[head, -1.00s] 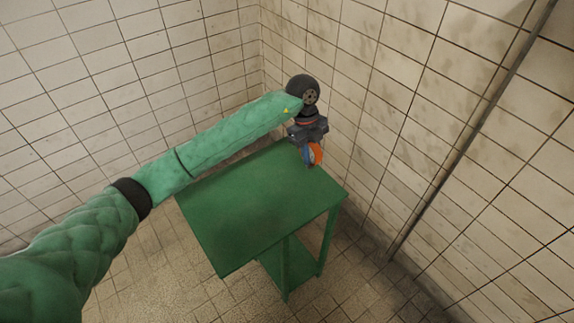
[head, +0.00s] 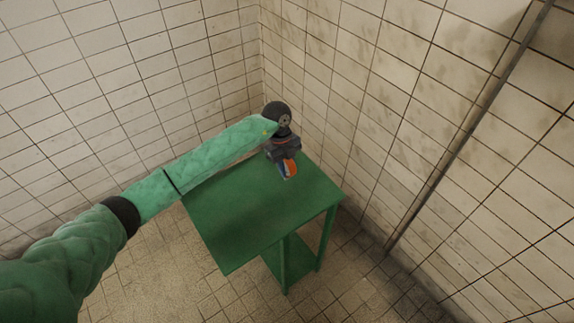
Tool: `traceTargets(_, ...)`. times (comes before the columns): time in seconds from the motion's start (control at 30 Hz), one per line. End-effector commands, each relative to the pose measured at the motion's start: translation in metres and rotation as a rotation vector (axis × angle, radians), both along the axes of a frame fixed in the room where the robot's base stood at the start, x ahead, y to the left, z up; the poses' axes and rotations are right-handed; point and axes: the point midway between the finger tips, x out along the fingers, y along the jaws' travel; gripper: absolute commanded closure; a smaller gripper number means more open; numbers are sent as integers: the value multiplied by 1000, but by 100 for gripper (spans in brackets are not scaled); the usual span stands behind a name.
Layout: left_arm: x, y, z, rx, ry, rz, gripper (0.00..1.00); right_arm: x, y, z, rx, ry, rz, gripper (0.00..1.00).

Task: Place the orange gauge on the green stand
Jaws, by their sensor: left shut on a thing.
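The green stand (head: 255,213) is a flat-topped table with legs and a lower shelf. The gauge is over the far part of the stand's top, near the back edge. I cannot tell whether it touches the top. My right gripper is not in view.
Tiled walls meet in a corner (head: 262,75) close behind the stand. A vertical pipe (head: 470,125) runs down the right wall. The stand's top is bare in front of the gauge. The tiled floor (head: 165,270) around the stand looks clear.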

Motion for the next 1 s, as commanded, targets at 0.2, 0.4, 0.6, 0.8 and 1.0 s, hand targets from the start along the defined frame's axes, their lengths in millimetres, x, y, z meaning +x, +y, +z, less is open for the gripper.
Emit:
traceTargets(0.2, 0, 0, -6, 0, 0, -1, 100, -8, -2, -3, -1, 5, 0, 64)
traceTargets(0.4, 0, 0, -7, 0, 0, -1, 100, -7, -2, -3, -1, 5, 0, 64)
traceTargets(0.6, 0, 0, -8, 1, 0, -1, 53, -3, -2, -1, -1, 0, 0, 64)
traceTargets(0.8, 0, 0, -8, 1, 0, -1, 53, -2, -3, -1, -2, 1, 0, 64)
traceTargets(1.0, 1, 1, -4, 0, -2, -1, 53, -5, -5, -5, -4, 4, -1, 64)
